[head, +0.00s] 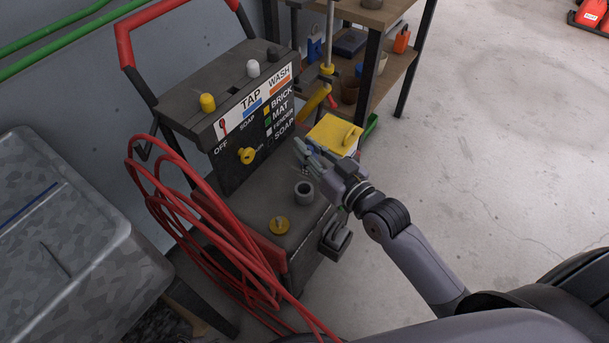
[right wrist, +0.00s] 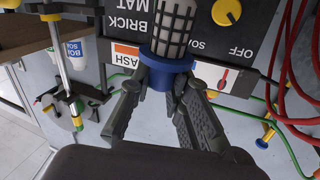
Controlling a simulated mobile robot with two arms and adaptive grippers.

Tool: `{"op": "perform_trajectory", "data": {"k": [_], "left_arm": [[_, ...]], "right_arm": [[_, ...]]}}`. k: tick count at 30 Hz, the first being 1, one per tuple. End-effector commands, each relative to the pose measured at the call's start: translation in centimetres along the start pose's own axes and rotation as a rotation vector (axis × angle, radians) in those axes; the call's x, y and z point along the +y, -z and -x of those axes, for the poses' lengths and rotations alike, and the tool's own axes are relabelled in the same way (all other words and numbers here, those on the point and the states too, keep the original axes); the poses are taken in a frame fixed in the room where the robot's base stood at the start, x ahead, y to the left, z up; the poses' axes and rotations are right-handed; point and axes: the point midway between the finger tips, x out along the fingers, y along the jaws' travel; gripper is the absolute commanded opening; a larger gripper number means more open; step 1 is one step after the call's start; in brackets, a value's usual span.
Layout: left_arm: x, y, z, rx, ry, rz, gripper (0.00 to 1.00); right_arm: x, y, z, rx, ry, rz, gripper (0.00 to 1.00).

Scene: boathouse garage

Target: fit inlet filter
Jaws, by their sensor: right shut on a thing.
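The inlet filter shows in the right wrist view as a pale mesh cylinder (right wrist: 174,28) with a blue collar (right wrist: 166,72). My right gripper (right wrist: 160,90) is shut on the blue collar, and the mesh points away from the gripper. In the head view my right gripper (head: 308,155) is above the pressure washer's lower deck; the filter is hard to make out there. A grey round open socket (head: 304,192) stands on that deck, below the gripper and apart from it. My left gripper is out of view.
The washer's labelled panel (head: 252,105) with yellow knobs rises behind the deck. Red hose loops (head: 200,230) hang at its left. A yellow box (head: 333,135) stands behind my right gripper. A grey bin (head: 75,260) is at left.

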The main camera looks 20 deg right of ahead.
Motion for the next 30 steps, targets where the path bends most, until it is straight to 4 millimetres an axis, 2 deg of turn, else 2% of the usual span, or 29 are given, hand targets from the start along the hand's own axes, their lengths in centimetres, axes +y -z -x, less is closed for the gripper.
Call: {"op": "perform_trajectory", "data": {"k": [1, 4, 18, 26, 30], "left_arm": [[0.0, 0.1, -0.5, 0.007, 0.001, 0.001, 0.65], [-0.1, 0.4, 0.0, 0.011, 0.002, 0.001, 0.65], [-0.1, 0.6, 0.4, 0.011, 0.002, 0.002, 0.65], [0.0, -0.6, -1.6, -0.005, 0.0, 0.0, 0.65], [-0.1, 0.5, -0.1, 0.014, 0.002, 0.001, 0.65]], "right_arm": [[-0.2, -1.4, -0.1, 0.011, 0.001, 0.022, 0.0], [-0.7, -2.0, -0.1, 0.023, 0.004, 0.056, 0.0], [-0.9, -1.9, -0.1, 0.029, 0.005, 0.07, 0.0], [-0.9, -1.8, -0.1, 0.027, 0.005, 0.066, 0.0], [-0.7, -3.5, -0.1, 0.026, 0.005, 0.065, 0.0]]}}
